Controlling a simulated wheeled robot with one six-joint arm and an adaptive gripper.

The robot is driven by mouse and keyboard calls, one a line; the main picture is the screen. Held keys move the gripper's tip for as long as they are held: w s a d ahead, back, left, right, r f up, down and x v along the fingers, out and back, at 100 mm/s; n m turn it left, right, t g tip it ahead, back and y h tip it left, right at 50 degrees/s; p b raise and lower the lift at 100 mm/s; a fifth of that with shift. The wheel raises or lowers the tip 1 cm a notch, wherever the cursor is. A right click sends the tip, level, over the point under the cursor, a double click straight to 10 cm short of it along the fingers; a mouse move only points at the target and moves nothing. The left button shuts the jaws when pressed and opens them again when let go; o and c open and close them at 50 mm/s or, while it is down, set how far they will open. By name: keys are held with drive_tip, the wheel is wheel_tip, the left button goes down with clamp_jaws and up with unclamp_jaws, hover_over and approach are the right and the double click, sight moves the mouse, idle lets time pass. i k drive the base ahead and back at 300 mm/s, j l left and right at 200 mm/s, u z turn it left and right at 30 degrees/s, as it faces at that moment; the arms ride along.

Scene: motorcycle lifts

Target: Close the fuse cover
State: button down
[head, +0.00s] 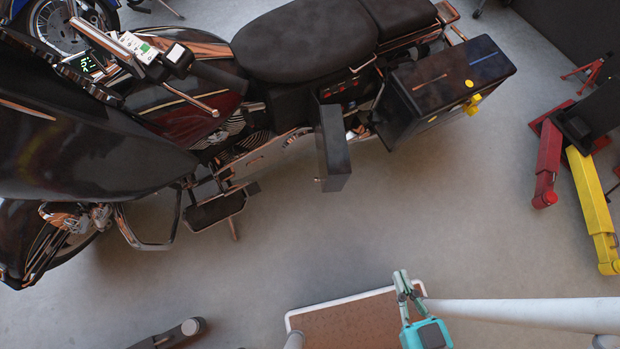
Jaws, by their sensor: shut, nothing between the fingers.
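The fuse cover (335,148) is a dark flat panel on the near side of the motorcycle (300,45), below the seat. It stands swung out from the bike's side, open. Behind it the fuse area (342,90) is uncovered, with small reddish parts showing. My gripper (402,276) is at the bottom of the head view, right of centre, with a teal wrist. Its fingers are shut and empty. It is well apart from the cover, on the near side of it.
A black side case (450,85) with yellow parts sits right of the cover. A footboard (215,210) and crash bar (150,240) stick out at left. Red and yellow lift arms (590,205) stand at right. The grey floor between my gripper and the bike is clear.

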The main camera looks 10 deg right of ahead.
sight(335, 167)
drive_tip(key=k+j+z, duration=0.5)
drive_tip(key=k+j, duration=0.85)
drive_tip(key=i+l+u, duration=0.15)
drive_tip(key=i+l, duration=0.15)
drive_tip(key=i+l+u, duration=0.35)
drive_tip(key=i+l, duration=0.25)
drive_tip(key=i+l+u, duration=0.15)
drive_tip(key=l, duration=0.3)
drive_tip(key=i+l+u, duration=0.2)
drive_tip(key=i+l, duration=0.15)
drive_tip(key=i+l+u, duration=0.15)
drive_tip(key=l, duration=0.4)
